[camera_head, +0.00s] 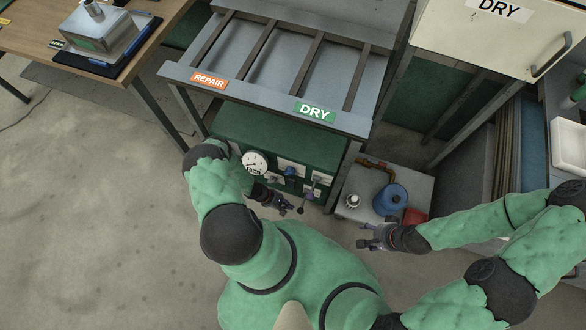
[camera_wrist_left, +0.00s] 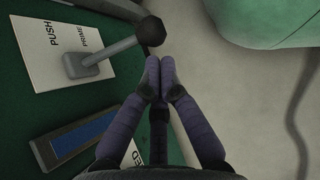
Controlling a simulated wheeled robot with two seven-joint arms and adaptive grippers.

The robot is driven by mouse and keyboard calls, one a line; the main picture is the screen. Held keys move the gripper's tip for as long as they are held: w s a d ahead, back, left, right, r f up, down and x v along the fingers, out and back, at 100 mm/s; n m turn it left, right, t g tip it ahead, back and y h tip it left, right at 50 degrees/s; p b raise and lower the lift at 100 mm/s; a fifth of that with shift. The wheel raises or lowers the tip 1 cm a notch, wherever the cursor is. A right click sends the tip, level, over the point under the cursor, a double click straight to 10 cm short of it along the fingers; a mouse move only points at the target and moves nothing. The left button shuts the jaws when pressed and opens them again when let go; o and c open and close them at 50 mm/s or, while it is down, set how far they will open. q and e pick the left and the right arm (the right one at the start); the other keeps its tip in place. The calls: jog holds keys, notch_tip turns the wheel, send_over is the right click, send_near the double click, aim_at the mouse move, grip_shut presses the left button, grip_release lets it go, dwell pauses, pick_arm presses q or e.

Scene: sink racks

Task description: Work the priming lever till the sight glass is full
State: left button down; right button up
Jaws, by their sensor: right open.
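The priming lever (camera_wrist_left: 110,48) is a grey rod with a black ball knob, on a white plate marked PUSH and PRIME in the left wrist view. Its knob (camera_head: 300,210) shows small at the front of the green panel in the head view. My left gripper (camera_wrist_left: 160,68) has its fingertips together with nothing between them, close beside the knob; whether it touches cannot be told. It also shows in the head view (camera_head: 286,206). A blue window in a frame (camera_wrist_left: 85,138), perhaps the sight glass, is beside the lever. My right gripper (camera_head: 364,236) is open and empty, off to the right.
The green panel (camera_head: 270,137) with a round gauge (camera_head: 255,162) stands under a rack (camera_head: 270,92) labelled REPAIR and DRY. A blue vessel (camera_head: 390,199) and a brown pipe (camera_head: 376,166) stand on a low grey stand right of it. The floor (camera_head: 110,215) at left is clear.

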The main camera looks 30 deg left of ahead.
pick_arm(q)
jog(key=a+r+p, duration=0.2)
jog(key=a+r, duration=0.2)
jog(key=r, duration=0.1)
jog(key=shift+s+a+r, duration=0.15)
jog(key=shift+a, duration=0.25)
dwell(0.3)
